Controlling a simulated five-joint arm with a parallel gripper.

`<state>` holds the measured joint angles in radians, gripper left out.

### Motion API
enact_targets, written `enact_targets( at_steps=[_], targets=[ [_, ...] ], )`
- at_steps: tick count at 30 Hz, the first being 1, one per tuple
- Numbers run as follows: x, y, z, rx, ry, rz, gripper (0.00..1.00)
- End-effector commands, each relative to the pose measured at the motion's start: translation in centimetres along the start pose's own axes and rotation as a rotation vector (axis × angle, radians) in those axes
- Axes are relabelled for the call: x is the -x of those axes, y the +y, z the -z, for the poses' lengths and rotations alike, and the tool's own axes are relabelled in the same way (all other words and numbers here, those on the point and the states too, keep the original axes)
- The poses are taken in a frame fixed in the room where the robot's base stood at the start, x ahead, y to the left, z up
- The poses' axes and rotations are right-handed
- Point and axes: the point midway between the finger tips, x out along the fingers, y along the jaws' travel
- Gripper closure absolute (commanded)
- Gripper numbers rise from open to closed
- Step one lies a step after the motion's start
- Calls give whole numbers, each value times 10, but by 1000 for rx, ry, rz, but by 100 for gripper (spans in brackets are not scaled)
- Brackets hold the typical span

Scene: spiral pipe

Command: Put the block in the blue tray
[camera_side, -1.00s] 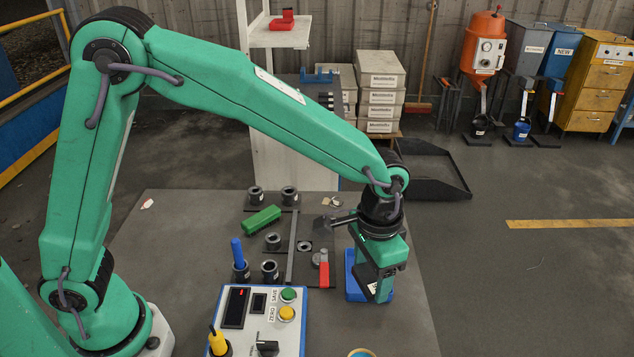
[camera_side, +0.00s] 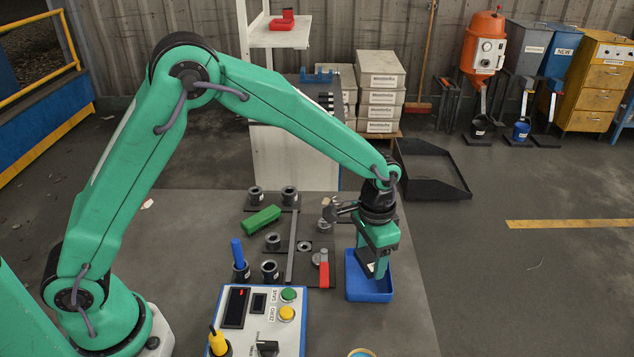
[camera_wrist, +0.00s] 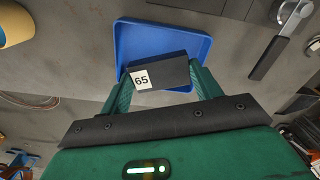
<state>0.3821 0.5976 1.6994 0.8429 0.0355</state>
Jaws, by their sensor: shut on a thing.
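The blue tray (camera_side: 370,289) sits on the grey table, in front of the arm's base to the right. My gripper (camera_side: 376,272) points down over the tray. It is shut on the block, a dark block with a white label reading 65, seen between the fingers in the wrist view (camera_wrist: 172,70). The tray lies behind the block in the wrist view (camera_wrist: 130,42). In the side view the fingers cover much of the block, and I cannot tell whether it touches the tray floor.
A green block (camera_side: 262,219) lies on the table to the left. A fixture with a red-handled clamp (camera_side: 323,270) stands just left of the tray. A control box (camera_side: 262,320) with green and yellow buttons is at the front.

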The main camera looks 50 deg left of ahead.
Motion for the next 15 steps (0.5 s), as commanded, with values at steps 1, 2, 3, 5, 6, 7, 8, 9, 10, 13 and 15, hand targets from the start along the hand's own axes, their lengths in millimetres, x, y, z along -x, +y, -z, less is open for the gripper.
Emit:
enact_targets(
  at_steps=[1,2,3,5,6,7,8,9,10,13,15],
  targets=[
    [-3,0,0,0,-1,0,72],
    [-5,0,0,0,-1,0,72],
    [-9,0,0,0,-2,0,72],
    [-16,0,-1,0,-2,0,72],
    [-21,0,-1,0,-3,0,72],
    [-24,0,-1,0,-3,0,72],
    [-27,0,-1,0,-3,0,72],
    [-31,0,-1,0,-2,0,72],
    [-34,0,-1,1,-2,0,72],
    [-38,0,0,1,-1,0,72],
    [-38,0,0,1,0,0,72]
  ],
)
